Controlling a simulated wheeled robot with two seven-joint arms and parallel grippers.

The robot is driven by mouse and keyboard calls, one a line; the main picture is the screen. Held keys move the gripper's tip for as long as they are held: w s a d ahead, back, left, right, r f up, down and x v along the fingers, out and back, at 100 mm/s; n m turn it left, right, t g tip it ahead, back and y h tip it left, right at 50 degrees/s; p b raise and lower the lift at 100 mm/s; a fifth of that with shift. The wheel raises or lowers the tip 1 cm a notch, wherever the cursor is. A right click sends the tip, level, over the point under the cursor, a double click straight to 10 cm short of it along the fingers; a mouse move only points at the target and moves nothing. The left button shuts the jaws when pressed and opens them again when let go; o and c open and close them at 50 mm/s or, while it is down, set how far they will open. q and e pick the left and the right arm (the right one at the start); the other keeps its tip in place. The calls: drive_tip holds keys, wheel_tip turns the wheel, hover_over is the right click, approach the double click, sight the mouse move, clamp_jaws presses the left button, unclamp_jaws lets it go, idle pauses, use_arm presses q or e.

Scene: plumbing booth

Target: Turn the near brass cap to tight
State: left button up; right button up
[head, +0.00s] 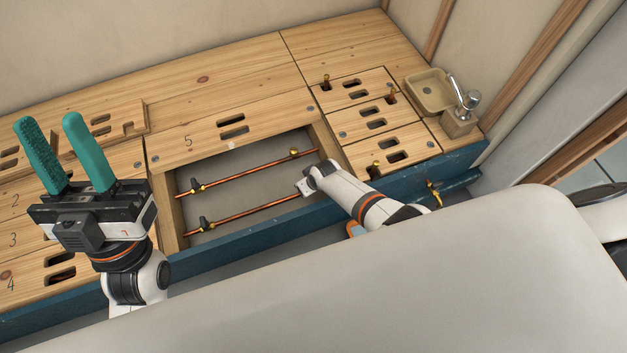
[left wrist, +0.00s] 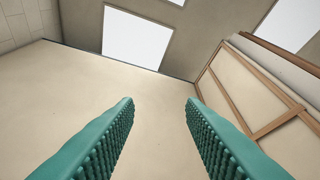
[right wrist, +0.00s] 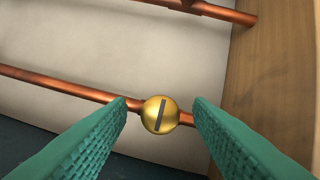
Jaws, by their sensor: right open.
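The near brass cap (right wrist: 160,115) shows in the right wrist view as a round brass dome on the near copper pipe (right wrist: 63,89). Its dark slot runs roughly across the pipe, leaning slightly right at the top. My right gripper (right wrist: 159,104) is open, its green fingers on either side of the cap with visible gaps. In the head view my right arm (head: 346,189) reaches over the near pipe (head: 250,212) and hides this cap. My left gripper (head: 50,121) is open and empty, pointing up at the left; its spread fingers also show in the left wrist view (left wrist: 160,102).
The far copper pipe (head: 245,172) carries another brass cap (head: 294,153). Dark-handled brass fittings (head: 204,223) sit at the pipes' left ends. A wooden frame (head: 330,141) and blue front edge (head: 230,238) bound the recess. A basin with tap (head: 430,92) stands at the right.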

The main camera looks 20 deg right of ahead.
use_arm(q)
drive_tip(key=w+f+g+y+p, duration=0.45)
drive_tip(key=w+f+g, duration=0.45)
drive_tip(key=f+g, duration=0.35)
drive_tip(key=s+a+f+g+y+p, duration=0.3)
drive_tip(key=s+a+f+g+p, duration=0.1)
drive_tip(key=s+f+g, duration=0.6)
wheel_tip(320, 180, down, 3)
drive_tip(key=shift+s+a+r+n, duration=0.15)
drive_tip(key=shift+a+n, duration=0.1)
drive_tip(key=shift+n, duration=0.15)
use_arm(e)
drive_tip(key=v, duration=1.2)
use_arm(q)
drive_tip(key=shift+g, duration=0.25)
